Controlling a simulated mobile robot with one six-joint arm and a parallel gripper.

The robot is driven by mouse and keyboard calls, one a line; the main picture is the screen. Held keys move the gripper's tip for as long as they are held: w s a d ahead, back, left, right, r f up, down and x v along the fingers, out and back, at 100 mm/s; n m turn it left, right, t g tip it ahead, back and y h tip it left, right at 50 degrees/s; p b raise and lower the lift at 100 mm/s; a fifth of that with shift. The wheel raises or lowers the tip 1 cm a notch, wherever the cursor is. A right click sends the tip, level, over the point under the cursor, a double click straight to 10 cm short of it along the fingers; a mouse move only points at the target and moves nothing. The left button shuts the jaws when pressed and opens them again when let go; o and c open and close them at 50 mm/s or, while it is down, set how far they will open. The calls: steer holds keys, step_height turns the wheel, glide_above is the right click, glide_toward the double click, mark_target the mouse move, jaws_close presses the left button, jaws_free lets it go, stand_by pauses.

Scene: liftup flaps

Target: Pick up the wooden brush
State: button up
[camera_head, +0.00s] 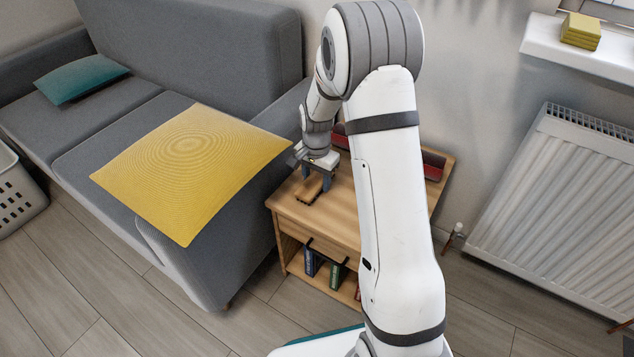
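A small wooden brush (308,190) lies on top of the wooden side table (338,218), near its left side. My gripper (315,182) points down at the tabletop right at the brush, with its dark fingers around or just above it. The fingers are small in this view, and I cannot tell whether they touch the brush or how far they are apart. My white arm covers the right part of the table.
A grey sofa (115,190) with a yellow cushion (195,165) stands close at the table's left. A white radiator (560,210) is at the right. Books (310,262) stand on the shelf below the tabletop. A red object (433,170) lies at the table's back.

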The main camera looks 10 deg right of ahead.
mark_target(316, 178)
steer(key=c, duration=0.5)
step_height(316, 178, up, 10)
steer(key=p, duration=0.4)
steer(key=shift+c, duration=0.3)
